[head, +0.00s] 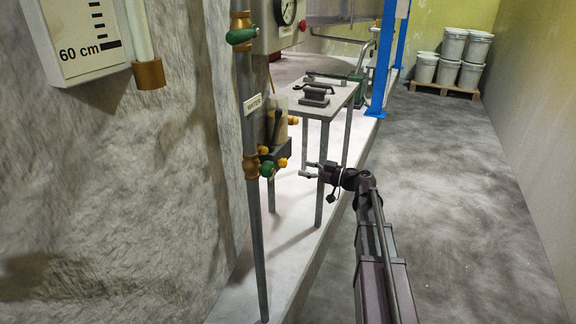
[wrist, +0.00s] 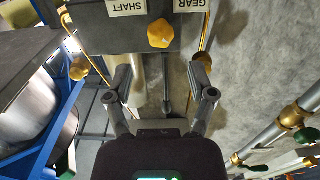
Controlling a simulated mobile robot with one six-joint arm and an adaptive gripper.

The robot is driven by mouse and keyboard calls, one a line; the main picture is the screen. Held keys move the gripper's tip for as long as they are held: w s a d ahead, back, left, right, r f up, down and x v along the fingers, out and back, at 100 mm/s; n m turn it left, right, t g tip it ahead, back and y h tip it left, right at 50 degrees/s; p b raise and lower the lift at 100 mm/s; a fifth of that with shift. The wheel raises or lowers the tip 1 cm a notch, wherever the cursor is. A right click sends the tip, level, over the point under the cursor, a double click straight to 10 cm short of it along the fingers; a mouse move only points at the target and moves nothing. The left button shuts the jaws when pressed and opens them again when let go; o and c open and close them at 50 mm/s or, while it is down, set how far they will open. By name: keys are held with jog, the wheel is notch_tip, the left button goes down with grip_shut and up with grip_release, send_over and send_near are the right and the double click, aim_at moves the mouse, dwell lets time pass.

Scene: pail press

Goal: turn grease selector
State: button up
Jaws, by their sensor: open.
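The grease selector is a yellow knob (wrist: 160,34) on a dark block (wrist: 115,33), upside down in the wrist view. White labels reading SHAFT (wrist: 127,7) and GEAR (wrist: 192,5) sit on the block at either side. I cannot tell which label the knob points to. In the head view a small yellow knob (head: 283,162) shows on the dark block below a pale container (head: 278,125). My gripper (head: 307,170) is open and empty to the right of that block. In the wrist view its spread fingers (wrist: 160,82) stand apart from the knob.
A WATER pipe (head: 253,185) with a green-handled valve (head: 268,170) stands left of the block. A grey bench (head: 322,105) is behind my gripper. A blue post (head: 386,60) and stacked pails (head: 450,60) are farther back. The floor at right is clear.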

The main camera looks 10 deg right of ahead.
aim_at(286, 164)
jog(key=x, duration=0.7)
jog(key=shift+w+a, duration=0.2)
jog(key=c, duration=0.6)
